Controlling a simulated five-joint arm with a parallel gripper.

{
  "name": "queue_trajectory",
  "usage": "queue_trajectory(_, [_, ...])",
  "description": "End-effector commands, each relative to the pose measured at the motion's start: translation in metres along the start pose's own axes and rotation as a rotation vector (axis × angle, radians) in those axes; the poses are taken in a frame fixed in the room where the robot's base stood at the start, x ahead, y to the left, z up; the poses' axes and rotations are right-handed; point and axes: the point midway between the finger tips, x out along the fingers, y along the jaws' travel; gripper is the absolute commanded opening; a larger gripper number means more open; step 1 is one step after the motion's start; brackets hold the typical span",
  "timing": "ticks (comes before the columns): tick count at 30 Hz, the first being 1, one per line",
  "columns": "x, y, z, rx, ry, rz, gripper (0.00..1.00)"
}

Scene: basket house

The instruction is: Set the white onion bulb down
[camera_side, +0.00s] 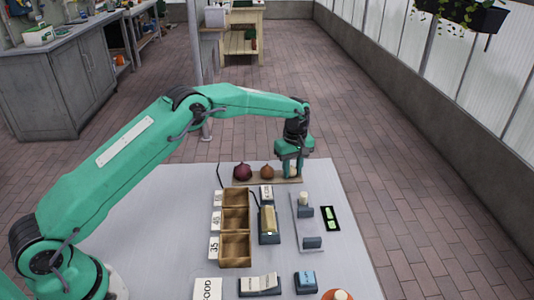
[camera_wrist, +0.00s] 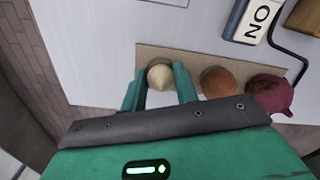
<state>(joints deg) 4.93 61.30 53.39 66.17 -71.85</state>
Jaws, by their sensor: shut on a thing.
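The white onion bulb (camera_wrist: 160,77) sits between the two fingers of my gripper (camera_wrist: 159,88) in the wrist view. My gripper is shut on it, over one end of a tan board (camera_wrist: 215,58). In the side view my gripper (camera_side: 290,170) points down at the right end of the board (camera_side: 250,183), and the white bulb is mostly hidden by the fingers. I cannot tell whether the bulb touches the board. A brown onion (camera_side: 267,173) and a red onion (camera_side: 242,172) sit in a row on the board beside it.
A column of wooden compartments (camera_side: 235,235) with number cards stands in front of the board. A dark device (camera_side: 269,222) with a tan block is beside it, then a grey plate (camera_side: 308,225) with small blocks. Free table (camera_side: 150,200) lies to the left.

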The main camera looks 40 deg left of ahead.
Motion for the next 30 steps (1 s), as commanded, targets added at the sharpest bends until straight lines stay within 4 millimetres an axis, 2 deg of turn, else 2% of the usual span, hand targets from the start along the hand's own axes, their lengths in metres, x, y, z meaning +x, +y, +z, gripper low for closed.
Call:
queue_trajectory(9, [0.003, 0.0, 0.0, 0.0, 0.0, 0.0, 0.09])
queue_trajectory(10, [0.003, 0.0, 0.0, 0.0, 0.0, 0.0, 0.34])
queue_trajectory(13, [0.003, 0.0, 0.0, 0.0, 0.0, 0.0, 0.52])
queue_trajectory(23, [0.002, 0.0, 0.0, 0.0, 0.0, 0.0, 0.52])
queue_trajectory(30, [-0.012, 0.001, 0.0, 0.0, 0.001, 0.002, 0.52])
